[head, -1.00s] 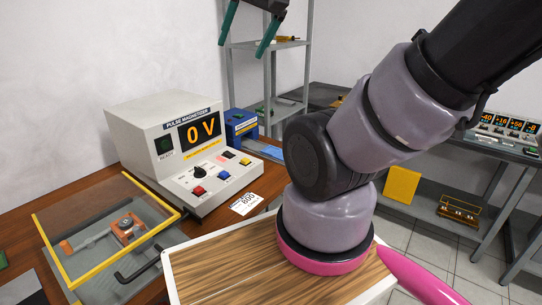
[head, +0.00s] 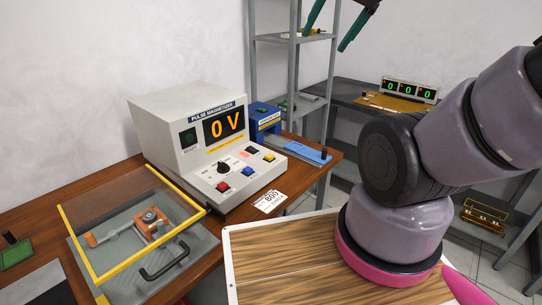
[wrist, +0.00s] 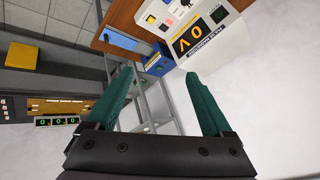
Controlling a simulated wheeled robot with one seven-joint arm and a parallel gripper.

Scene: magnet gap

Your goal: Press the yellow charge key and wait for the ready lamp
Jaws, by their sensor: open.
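The pulse magnetizer (head: 190,135) is a white box on the wooden bench in the head view, its display reading 0 V. The yellow charge key (head: 269,157) is on its sloped panel, at the right. The ready lamp (head: 188,138) is dark green and looks unlit. My gripper (head: 329,44) is at the top of the head view, high above and to the right of the magnetizer, with green fingers apart and nothing between them. In the wrist view my gripper (wrist: 165,85) is open, and the magnetizer (wrist: 225,60) shows upside down, well beyond the fingers.
A red key (head: 222,187), a blue key (head: 247,172) and a black knob (head: 223,168) share the panel. A yellow-framed clear cover (head: 120,265) stands over a fixture at the front left. A blue box (head: 264,120) sits behind the magnetizer. Grey shelving (head: 253,60) stands behind.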

